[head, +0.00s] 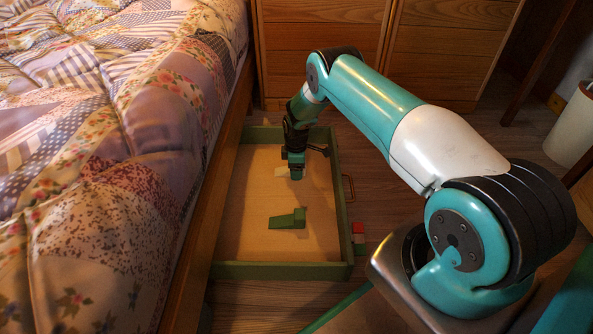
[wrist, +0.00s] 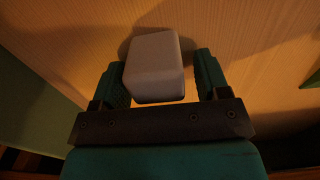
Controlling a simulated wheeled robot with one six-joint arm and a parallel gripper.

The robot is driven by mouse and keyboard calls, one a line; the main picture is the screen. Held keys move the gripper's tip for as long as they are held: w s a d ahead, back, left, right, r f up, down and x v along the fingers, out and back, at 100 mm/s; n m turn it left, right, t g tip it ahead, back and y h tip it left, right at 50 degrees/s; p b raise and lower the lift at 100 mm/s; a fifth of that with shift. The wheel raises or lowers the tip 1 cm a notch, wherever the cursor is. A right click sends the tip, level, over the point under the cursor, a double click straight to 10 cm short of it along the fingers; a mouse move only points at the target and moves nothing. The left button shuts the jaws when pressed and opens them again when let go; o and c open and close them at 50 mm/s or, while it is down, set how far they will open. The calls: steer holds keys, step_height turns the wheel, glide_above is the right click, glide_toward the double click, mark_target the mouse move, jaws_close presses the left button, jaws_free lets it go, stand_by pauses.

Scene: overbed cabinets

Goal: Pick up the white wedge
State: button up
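The white wedge (wrist: 155,66) shows in the wrist view as a pale, rounded block on the wooden drawer bottom. It lies between the two green fingers of my gripper (wrist: 160,72). The fingers are open, with a clear gap on the right side. On the left the finger is close to the wedge, and I cannot tell whether it touches. In the head view my gripper (head: 296,172) points down into the far part of the drawer, and a small pale part of the wedge (head: 281,172) shows beside it. The rest is hidden by the gripper.
The open drawer (head: 283,270) has green walls. A green wedge-shaped piece (head: 288,220) lies nearer the front. Small red (head: 358,228) and green pieces lie outside its right wall. The bed (head: 110,160) borders the left; wooden cabinets (head: 440,50) stand behind.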

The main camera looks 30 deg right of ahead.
steer(key=c, duration=0.8)
steer(key=shift+c, duration=0.2)
